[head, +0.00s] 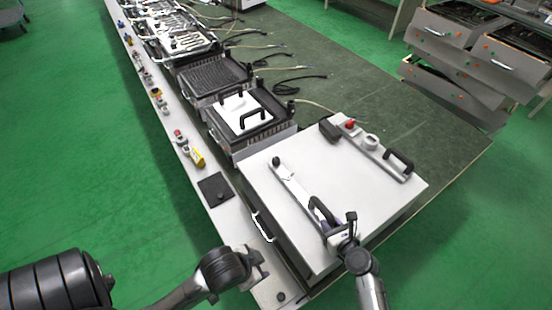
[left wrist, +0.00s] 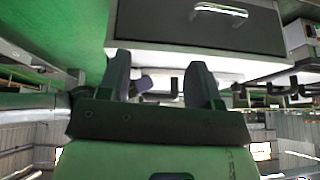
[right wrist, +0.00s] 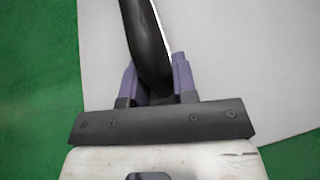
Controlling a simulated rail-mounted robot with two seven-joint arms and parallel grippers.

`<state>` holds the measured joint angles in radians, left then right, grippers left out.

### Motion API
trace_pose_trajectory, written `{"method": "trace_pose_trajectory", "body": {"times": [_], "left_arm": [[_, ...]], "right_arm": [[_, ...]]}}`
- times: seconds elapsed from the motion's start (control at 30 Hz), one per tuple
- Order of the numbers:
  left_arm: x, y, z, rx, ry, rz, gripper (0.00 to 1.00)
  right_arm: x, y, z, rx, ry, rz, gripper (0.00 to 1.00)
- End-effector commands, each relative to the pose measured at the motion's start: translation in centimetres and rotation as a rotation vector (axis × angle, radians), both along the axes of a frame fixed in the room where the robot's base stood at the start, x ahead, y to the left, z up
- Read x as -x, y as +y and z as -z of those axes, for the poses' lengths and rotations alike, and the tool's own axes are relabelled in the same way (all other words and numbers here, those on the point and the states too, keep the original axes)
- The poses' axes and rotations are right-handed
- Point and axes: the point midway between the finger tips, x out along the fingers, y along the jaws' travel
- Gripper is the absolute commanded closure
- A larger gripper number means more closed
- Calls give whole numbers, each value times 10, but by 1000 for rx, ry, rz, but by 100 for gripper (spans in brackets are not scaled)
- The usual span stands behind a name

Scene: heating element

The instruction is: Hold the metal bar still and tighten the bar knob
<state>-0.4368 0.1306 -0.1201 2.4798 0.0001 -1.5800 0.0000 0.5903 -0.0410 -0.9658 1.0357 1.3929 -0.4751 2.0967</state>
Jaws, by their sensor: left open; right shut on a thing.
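The metal bar (head: 293,186) lies diagonally on the white top of a large box. The bar's dark round knob (head: 276,161) is at its far end. A black curved handle (head: 318,207) is at its near end and also fills the middle of the right wrist view (right wrist: 147,45). My right gripper (head: 337,228) is shut on this handle; its fingers (right wrist: 156,82) sit on both sides of it. My left gripper (head: 262,268) is open and empty, beside the box's front left, well away from the knob. Its spread fingers show in the left wrist view (left wrist: 162,82).
A second bar (head: 370,147) with a red button and black handle lies at the box's back edge. A grill unit (head: 250,117) stands behind the box. A light handle (head: 262,226) juts from the box's front. The box top between the bars is clear.

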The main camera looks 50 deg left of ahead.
Motion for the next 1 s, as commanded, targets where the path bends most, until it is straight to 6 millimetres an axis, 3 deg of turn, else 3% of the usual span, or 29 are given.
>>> {"method": "trace_pose_trajectory", "body": {"times": [0.1,0.3,0.57,0.8,0.9,1.0], "left_arm": [[-49,8,-36,-30,-136,12,42],[-118,22,-101,-96,-338,29,42],[-204,54,-169,-208,-481,19,42],[-283,104,-221,-286,-483,-25,42],[-313,137,-236,-289,-429,-80,42],[-334,172,-238,-252,-345,-164,42]], "right_arm": [[0,0,1,1,1,0,100],[0,0,1,2,2,0,100],[0,-1,1,2,2,0,100],[0,-1,1,2,2,0,100],[0,-1,1,2,2,0,100],[0,-1,1,2,2,0,100]]}}
